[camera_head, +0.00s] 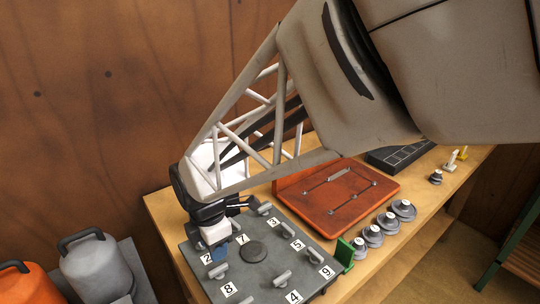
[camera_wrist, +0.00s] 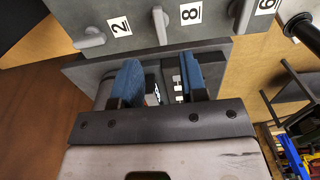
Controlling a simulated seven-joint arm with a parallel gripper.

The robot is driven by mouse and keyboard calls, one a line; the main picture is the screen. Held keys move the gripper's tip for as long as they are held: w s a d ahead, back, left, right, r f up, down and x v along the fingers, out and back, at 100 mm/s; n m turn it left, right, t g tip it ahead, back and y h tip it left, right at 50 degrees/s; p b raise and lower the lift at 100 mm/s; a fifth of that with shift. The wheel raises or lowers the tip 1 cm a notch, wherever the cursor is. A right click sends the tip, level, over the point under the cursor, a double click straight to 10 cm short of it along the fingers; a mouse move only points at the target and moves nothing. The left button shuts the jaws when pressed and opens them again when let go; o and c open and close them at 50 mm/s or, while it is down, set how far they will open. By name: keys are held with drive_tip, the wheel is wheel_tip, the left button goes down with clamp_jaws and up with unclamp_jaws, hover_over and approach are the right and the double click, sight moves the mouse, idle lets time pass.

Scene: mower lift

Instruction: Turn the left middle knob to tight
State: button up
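A grey panel (camera_head: 254,252) carries several lever-shaped grey knobs beside number labels, with a dark round disc (camera_head: 253,250) in the middle. The knob by label 8 (camera_head: 219,271) is at the panel's left side; it also shows in the wrist view (camera_wrist: 161,26). A knob by label 2 (camera_wrist: 90,37) shows at the upper left of the wrist view. I cannot tell which knob is the left middle one. My gripper (camera_head: 219,252) is above the panel's left part, hiding some of it. In the wrist view, its blue fingers (camera_wrist: 161,80) are apart with no knob between them.
A red-brown tray (camera_head: 345,212) and a row of grey round knobs or weights (camera_head: 373,236) stand to the right on the wooden table (camera_head: 160,212). Grey (camera_head: 95,272) and orange (camera_head: 25,283) canisters stand at the lower left.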

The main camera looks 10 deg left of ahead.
sight(218, 268)
drive_tip(key=shift+f, duration=0.1)
drive_tip(key=shift+f, duration=3.8)
clamp_jaws()
